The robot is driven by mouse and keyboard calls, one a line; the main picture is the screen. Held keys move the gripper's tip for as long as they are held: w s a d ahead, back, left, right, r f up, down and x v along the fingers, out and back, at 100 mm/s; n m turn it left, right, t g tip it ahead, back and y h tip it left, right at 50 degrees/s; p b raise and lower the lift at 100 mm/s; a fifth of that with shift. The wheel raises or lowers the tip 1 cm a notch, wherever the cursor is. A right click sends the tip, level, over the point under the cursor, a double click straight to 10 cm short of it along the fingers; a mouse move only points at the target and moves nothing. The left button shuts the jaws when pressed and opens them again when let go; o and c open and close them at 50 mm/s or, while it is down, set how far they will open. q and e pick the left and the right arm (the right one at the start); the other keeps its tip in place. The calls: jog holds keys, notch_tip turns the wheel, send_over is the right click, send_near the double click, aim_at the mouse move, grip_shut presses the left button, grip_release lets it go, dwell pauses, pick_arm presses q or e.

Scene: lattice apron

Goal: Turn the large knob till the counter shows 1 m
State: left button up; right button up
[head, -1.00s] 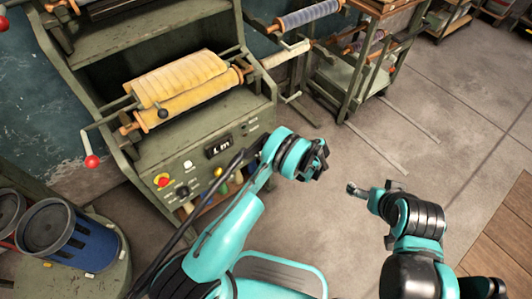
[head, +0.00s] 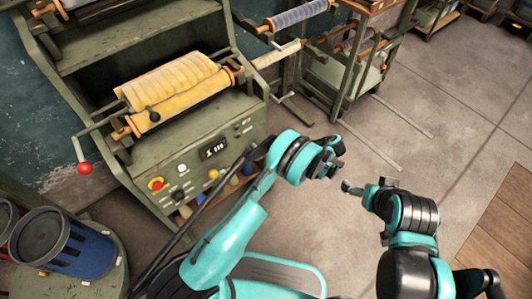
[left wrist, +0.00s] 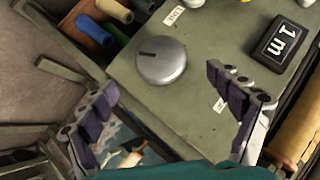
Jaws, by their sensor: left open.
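The large knob (left wrist: 161,61) is a round silver knob with a dark pointer line, on a green panel in the left wrist view. In that view its pointer is toward the left. The counter (left wrist: 284,42) is a black display that reads "1 m"; it also shows in the head view (head: 213,148). My left gripper (left wrist: 170,115) is open, its two fingers apart with nothing between them, clear of the knob. In the head view my left gripper (head: 334,165) is right of the machine, and the knob cannot be made out there. My right gripper (head: 368,186) hangs over bare floor, away from the machine.
The green machine (head: 150,160) carries a yellow roller (head: 170,82) and a red-ended crank (head: 84,168). Its panel has a red stop button (head: 157,184). A blue bin (head: 75,252) stands at lower left.

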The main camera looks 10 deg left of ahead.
pick_arm(q)
jog(key=shift+v, duration=1.8)
jog(key=shift+a, duration=0.1)
jog(key=s+a+r+m+t+h, duration=0.1)
jog(key=a+r+h, duration=0.15)
jog(key=r, duration=0.45)
jog(key=s+a+r+m+h, duration=0.2)
jog(key=a+r, duration=0.1)
jog(key=r, duration=0.4)
jog(key=s+a+r+m+t+h, duration=0.1)
jog(key=a+r+h, duration=0.15)
jog(key=r, duration=0.45)
jog(key=s+a+r+m+t+h, duration=0.1)
jog(key=s+r+t+h, duration=0.1)
jog(key=s, duration=0.8)
jog(key=s+a+r+m+t+h, duration=0.1)
jog(key=s+a+r+t+h, duration=0.1)
jog(key=s, duration=0.8)
jog(key=shift+s+r+m+h, duration=0.3)
jog(key=shift+r+m, duration=0.1)
jog(key=shift+r, duration=0.45)
